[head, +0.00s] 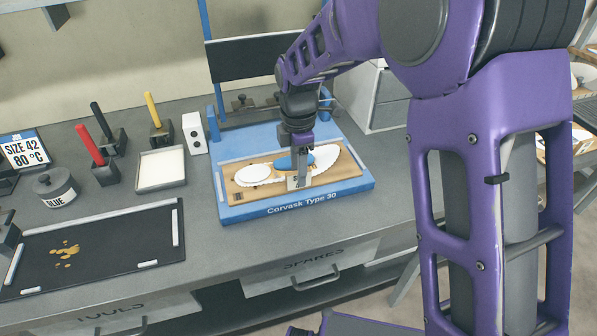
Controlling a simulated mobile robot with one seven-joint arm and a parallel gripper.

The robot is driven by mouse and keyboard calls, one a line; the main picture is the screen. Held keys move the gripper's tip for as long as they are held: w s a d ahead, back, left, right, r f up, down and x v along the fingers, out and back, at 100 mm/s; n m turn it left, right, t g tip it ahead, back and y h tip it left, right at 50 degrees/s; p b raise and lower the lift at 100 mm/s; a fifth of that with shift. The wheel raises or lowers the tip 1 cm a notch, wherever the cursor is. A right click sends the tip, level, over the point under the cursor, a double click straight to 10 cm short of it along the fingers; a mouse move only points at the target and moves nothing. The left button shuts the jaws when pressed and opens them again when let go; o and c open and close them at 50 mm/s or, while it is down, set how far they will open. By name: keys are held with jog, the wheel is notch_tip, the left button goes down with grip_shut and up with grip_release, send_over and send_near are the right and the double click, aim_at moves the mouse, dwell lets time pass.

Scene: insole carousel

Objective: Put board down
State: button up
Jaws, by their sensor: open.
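The wooden board (343,177) lies on the blue bed of the press marked "Corvask Type 30" (225,214). It looks flat, with a white edging strip along its back. A white insole shape (254,173) is on its left part, another white scalloped one (328,154) on its right, and a blue piece (284,162) between them.
A black mat (110,245) with brown spots lies at the left front. Red, black and yellow handled tools (89,144), a glue pot (55,187), a white-topped tray (161,168) and a white block (194,133) stand left of the press. A grey cabinet (386,98) stands behind right.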

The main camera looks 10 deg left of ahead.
notch_tip(320, 180, up, 11)
jog(key=p, duration=0.1)
jog(key=shift+f, duration=0.15)
dwell(0.3)
